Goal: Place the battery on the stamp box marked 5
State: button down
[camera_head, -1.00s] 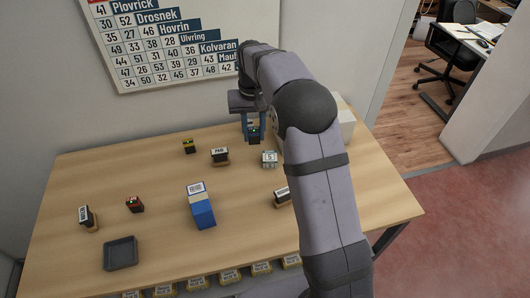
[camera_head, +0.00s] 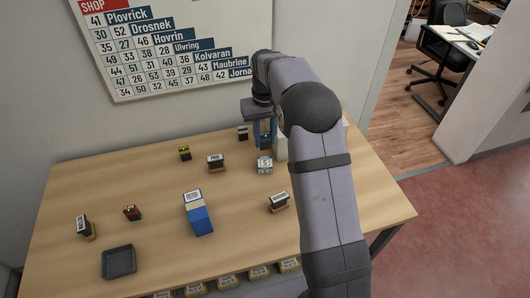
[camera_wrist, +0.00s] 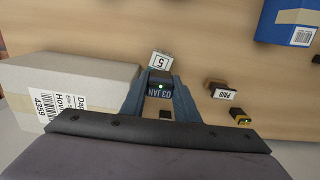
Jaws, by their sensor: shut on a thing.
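My gripper (camera_head: 265,147) points down above the back of the table, just behind the small pale box marked 5 (camera_head: 264,165). In the wrist view my gripper (camera_wrist: 161,97) is shut on a small dark block with a green spot, which I take for the battery (camera_wrist: 161,81). Its lettering is hard to read. The box marked 5 (camera_wrist: 160,60) shows just beyond it, with its near edge close to or behind the battery in the picture. I cannot tell the gap between them. The battery is barely visible in the head view.
A large pale parcel (camera_wrist: 75,85) stands close beside my gripper. Stamps stand around: PAID (camera_head: 215,162), one at the front right (camera_head: 279,203) and one behind (camera_head: 242,132). A yellow-black block (camera_head: 184,153), red-black block (camera_head: 131,212), blue parcel (camera_head: 199,215) and dark tray (camera_head: 119,262) lie left.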

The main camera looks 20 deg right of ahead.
aim_at(265, 135)
jog(key=shift+f+p, duration=1.05)
jog(key=shift+f, duration=2.25)
jog(key=shift+f, duration=0.15)
jog(key=c, duration=1.4)
grip_release()
jog(key=shift+o, duration=0.2)
notch_tip(265, 135, up, 12)
jog(key=b, duration=0.3)
jog(key=s+a+f, duration=0.1)
jog(key=s+f, duration=0.1)
jog(key=s, duration=0.7)
jog(key=s+a+f, duration=0.1)
jog(key=s+f, duration=0.2)
jog(key=s, duration=0.7)
jog(key=s+a+f, duration=0.1)
jog(key=s+f, duration=0.1)
jog(key=s, duration=0.8)
jog(key=shift+s+f, duration=0.2)
jog(key=shift+f, duration=0.05)
